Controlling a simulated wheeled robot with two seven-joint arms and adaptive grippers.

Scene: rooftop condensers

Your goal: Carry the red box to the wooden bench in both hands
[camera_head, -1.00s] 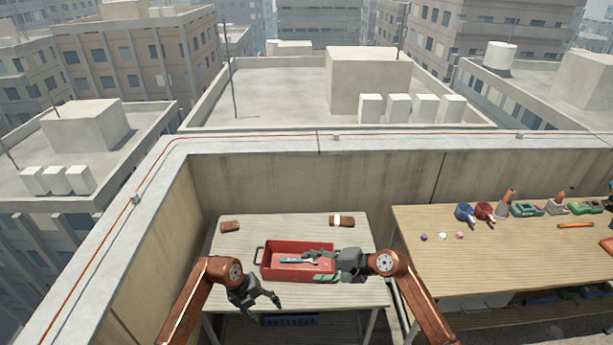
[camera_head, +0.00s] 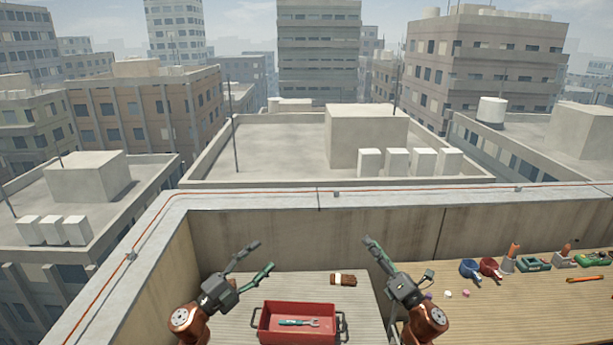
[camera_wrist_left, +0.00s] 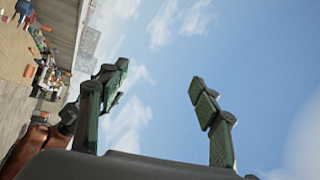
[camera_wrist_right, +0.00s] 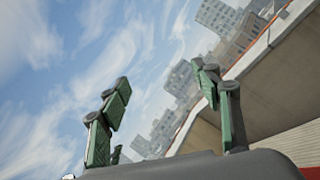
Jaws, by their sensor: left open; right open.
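The red box (camera_head: 297,308) sits at the near edge of the head view on a pale planked table (camera_head: 362,312), with dark handles at its left and right ends. A teal-handled wrench (camera_head: 298,323) lies inside it. The wooden bench (camera_head: 520,305) is to the right, partly cut off by the frame. My left gripper (camera_head: 264,255) is open and empty, raised above and left of the box. My right gripper (camera_head: 398,257) is open and empty, raised to the right of the box. Neither touches it. Both wrist views show spread fingers mostly against sky.
A brown block with a pale band (camera_head: 343,279) lies on the table behind the box. A blue cup-like item (camera_head: 469,268), a red one (camera_head: 490,266) and several tools stand along the bench's back. A parapet wall (camera_head: 310,238) closes the far side.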

